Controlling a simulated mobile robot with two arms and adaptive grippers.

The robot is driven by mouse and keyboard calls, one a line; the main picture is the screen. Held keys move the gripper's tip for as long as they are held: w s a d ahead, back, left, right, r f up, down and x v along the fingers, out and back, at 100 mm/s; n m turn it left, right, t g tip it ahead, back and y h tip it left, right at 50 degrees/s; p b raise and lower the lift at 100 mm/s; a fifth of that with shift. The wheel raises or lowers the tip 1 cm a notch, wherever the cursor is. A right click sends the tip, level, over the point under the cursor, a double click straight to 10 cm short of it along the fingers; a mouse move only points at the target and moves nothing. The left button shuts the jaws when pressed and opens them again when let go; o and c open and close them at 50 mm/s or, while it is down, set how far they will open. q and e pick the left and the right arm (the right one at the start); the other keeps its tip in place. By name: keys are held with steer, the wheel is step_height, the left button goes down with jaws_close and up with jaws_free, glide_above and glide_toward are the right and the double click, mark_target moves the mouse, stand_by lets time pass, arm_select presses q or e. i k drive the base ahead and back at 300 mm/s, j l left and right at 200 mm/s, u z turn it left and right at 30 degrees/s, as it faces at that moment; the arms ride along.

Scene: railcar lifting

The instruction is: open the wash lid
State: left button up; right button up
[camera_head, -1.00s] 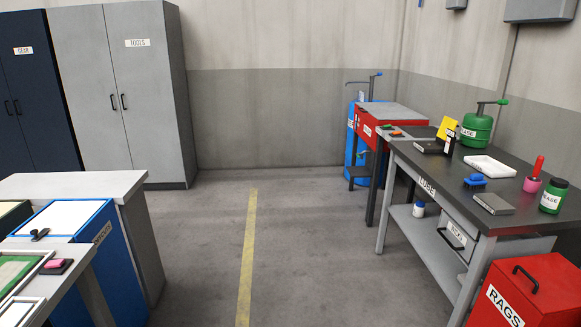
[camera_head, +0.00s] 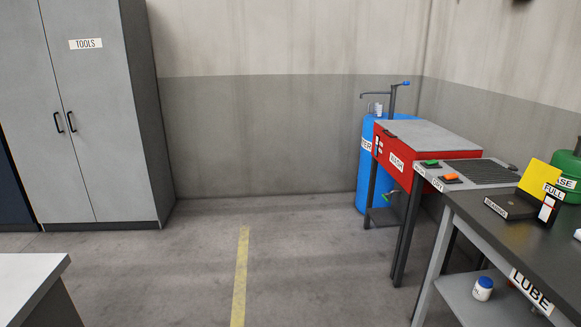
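The wash unit is a red box (camera_head: 397,160) labelled WASH on dark legs, right of centre against the back corner. Its grey flat lid (camera_head: 432,135) lies shut on top. A small dark piece shows at the lid's left edge; I cannot tell whether it is a handle. Neither of my grippers shows in the head view.
A grated bench (camera_head: 475,175) with a green and an orange item adjoins the wash unit in front. The LUBE table (camera_head: 520,235) stands at the right. A blue drum (camera_head: 369,185) is behind. Grey TOOLS cabinet (camera_head: 85,120) stands left. The middle floor is clear.

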mark_target(420, 136)
steer(key=i, duration=2.35)
